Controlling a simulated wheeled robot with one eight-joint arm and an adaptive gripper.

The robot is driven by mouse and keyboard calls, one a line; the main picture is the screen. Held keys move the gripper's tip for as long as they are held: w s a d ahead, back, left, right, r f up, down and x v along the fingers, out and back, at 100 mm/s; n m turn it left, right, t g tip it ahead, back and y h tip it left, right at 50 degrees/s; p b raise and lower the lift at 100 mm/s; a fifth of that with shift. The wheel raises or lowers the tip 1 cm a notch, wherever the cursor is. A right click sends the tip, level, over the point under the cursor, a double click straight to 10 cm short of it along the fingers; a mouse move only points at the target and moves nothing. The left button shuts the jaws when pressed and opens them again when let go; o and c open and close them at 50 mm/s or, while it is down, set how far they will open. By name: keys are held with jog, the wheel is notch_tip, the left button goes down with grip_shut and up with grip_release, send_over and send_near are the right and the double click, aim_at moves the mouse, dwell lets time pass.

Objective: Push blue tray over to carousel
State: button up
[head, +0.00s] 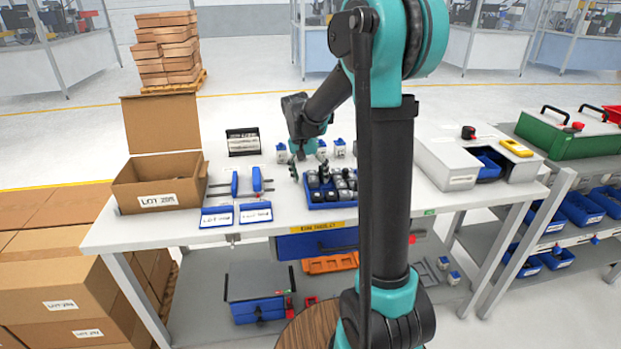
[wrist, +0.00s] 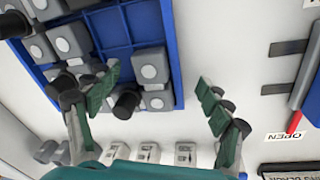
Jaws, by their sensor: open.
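The blue tray (head: 333,204) lies on the white worktable, filled with several grey and black parts. In the wrist view the tray (wrist: 173,60) fills the upper left, with some empty blue compartments. My gripper (head: 308,170) is open and low at the tray's back left corner. In the wrist view my gripper (wrist: 158,77) has one finger over the tray's parts and the other over bare table, with the tray's edge between them. Contact cannot be told.
Several small white blocks with blue tops (head: 321,151) stand behind the tray. Blue-handled tools (head: 256,180) and two labelled blue holders (head: 217,217) lie left, near an open cardboard box (head: 160,195). A white case (head: 450,166) stands right. Table is clear between tools and tray.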

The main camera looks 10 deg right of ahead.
jog(key=shift+f, duration=0.2)
jog(key=c, duration=1.6)
